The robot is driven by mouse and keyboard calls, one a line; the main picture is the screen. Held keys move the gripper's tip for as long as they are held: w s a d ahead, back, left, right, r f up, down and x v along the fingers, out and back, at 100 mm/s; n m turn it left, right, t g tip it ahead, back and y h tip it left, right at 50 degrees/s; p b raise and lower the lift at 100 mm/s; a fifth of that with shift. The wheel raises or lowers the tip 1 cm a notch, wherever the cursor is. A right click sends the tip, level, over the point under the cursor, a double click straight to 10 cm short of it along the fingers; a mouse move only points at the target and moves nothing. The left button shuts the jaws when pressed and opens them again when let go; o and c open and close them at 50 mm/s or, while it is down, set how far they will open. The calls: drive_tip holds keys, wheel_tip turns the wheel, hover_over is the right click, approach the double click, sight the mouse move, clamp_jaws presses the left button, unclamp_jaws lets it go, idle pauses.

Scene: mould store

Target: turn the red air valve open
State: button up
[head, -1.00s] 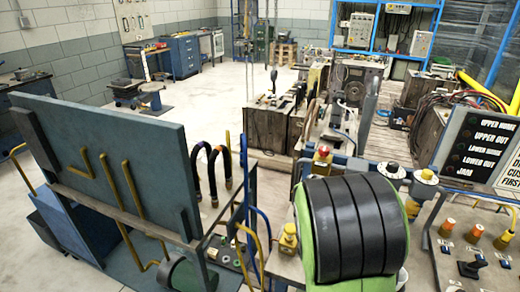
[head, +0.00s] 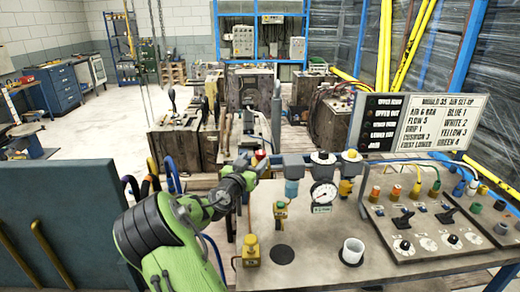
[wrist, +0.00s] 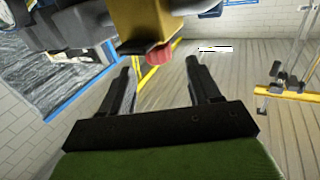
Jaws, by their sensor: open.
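The red air valve shows in the wrist view as a round red knob (wrist: 158,53) on a yellow body (wrist: 142,22), near the top centre. My gripper (wrist: 160,66) is open, with one dark finger on each side of the knob in the picture; I cannot tell whether it touches. In the head view a small red cap (head: 260,155) shows just behind my gripper (head: 260,166), at the bench's far left edge. My gripper and wrist hide most of the valve's yellow body there.
A control panel (head: 420,222) and a sign board (head: 421,122) are at right. A blue-grey board (head: 70,235) stands at left.

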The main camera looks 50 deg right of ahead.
drive_tip(key=p+x, duration=0.1)
drive_tip(key=x, duration=0.7)
drive_tip(key=shift+s, duration=0.1)
drive_tip(key=c, duration=1)
